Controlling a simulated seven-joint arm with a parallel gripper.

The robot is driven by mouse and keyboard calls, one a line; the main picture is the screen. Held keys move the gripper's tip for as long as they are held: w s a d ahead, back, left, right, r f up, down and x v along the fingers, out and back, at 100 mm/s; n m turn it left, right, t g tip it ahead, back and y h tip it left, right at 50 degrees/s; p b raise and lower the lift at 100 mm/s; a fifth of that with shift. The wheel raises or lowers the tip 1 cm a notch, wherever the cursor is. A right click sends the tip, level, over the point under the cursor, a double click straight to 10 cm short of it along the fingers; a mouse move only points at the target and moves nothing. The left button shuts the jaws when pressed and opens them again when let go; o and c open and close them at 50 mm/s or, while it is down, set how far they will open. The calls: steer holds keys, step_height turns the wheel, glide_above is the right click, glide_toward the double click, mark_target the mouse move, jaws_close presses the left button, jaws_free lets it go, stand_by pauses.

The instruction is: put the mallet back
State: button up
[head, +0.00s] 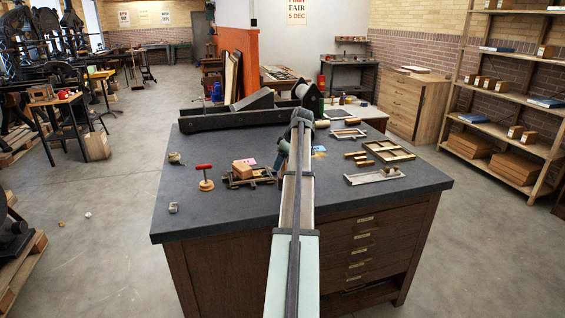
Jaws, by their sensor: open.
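A wooden block (243,170), which looks like the mallet's head, sits tilted at a low dark metal frame (240,184) on the dark bench top. I cannot make out a handle, so I cannot be sure it is the mallet. My gripper (275,168) is low over the bench, just right of the block, partly hidden by my own forearm. It is open, and I see nothing held. Whether it touches the frame cannot be told. The mallet's place cannot be told from this view.
A red-handled tool (205,178) stands left of the frame. A metal tray (374,176), a wooden frame (388,151) and several small wooden pieces lie to the right. A long dark press bed (235,118) crosses the back. The bench's front left is mostly clear.

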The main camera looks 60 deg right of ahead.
steer(key=shift+r, duration=0.15)
steer(key=v, duration=1.2)
